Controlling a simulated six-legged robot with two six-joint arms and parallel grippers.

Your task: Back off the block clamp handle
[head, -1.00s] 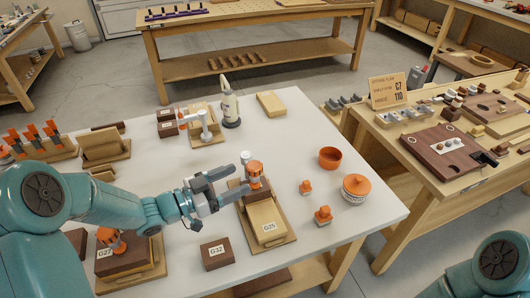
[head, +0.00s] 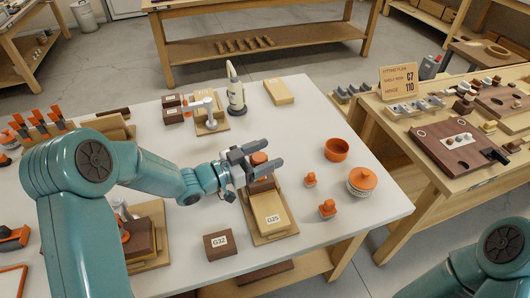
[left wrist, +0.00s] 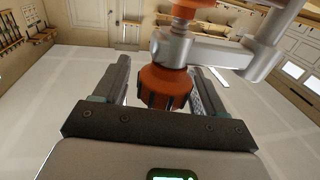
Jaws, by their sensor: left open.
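The block clamp's orange handle (head: 258,159) stands at the back of the wooden fixture holding a tan block labelled G25 (head: 270,212). My left gripper (head: 264,154) is open at the handle, with its fingers on either side of it, and hides much of the clamp in the head view. In the left wrist view, the orange knob (left wrist: 163,87) sits between the spread fingers of the left gripper (left wrist: 162,82). The grey clamp arm (left wrist: 225,55) crosses above it. I cannot tell whether either finger touches the knob. My right gripper is out of view.
A loose brown block labelled G32 (head: 218,245) lies left of the fixture.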

